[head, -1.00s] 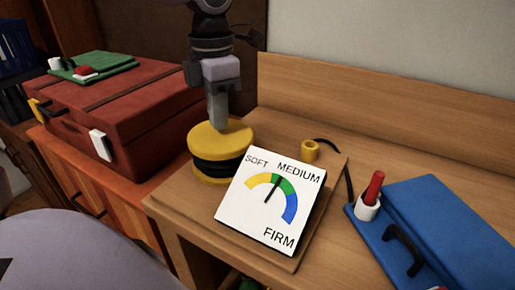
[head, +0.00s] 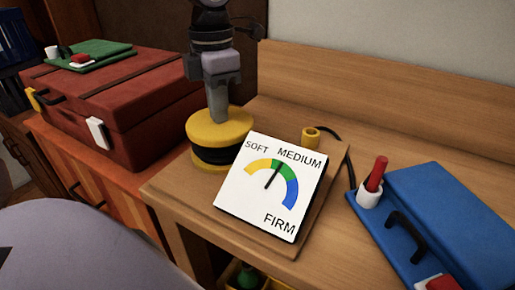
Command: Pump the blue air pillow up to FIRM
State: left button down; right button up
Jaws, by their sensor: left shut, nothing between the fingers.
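A round pump (head: 220,140) with yellow top and base and black bellows stands on a wooden board. My left gripper (head: 217,117) is shut and points down onto the pump's yellow top, its tips seeming to touch it. A white dial (head: 262,207) leans beside the pump, marked SOFT, MEDIUM and FIRM. Its black needle points up and slightly right, into the green near the yellow edge. My right gripper is not in view.
A yellow fitting (head: 311,137) with a dark hose sits behind the dial. A blue case (head: 455,215) with a black handle and a red stick (head: 377,173) in a white holder stand at right. A red suitcase (head: 140,115) with a green mat (head: 95,60) is at left.

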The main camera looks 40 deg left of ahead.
pick_arm(q)
jog(key=shift+f+b, duration=0.75)
jog(key=shift+f, duration=0.5)
jog(key=shift+f+b, duration=0.5)
jog(key=shift+f, duration=0.1)
notch_tip(320, 180, up, 5)
jog(key=p, duration=0.4)
jog(key=shift+r, duration=0.2)
jog(key=shift+f, duration=0.15)
jog(key=shift+f+b, duration=1.7)
jog(key=shift+f, duration=0.35)
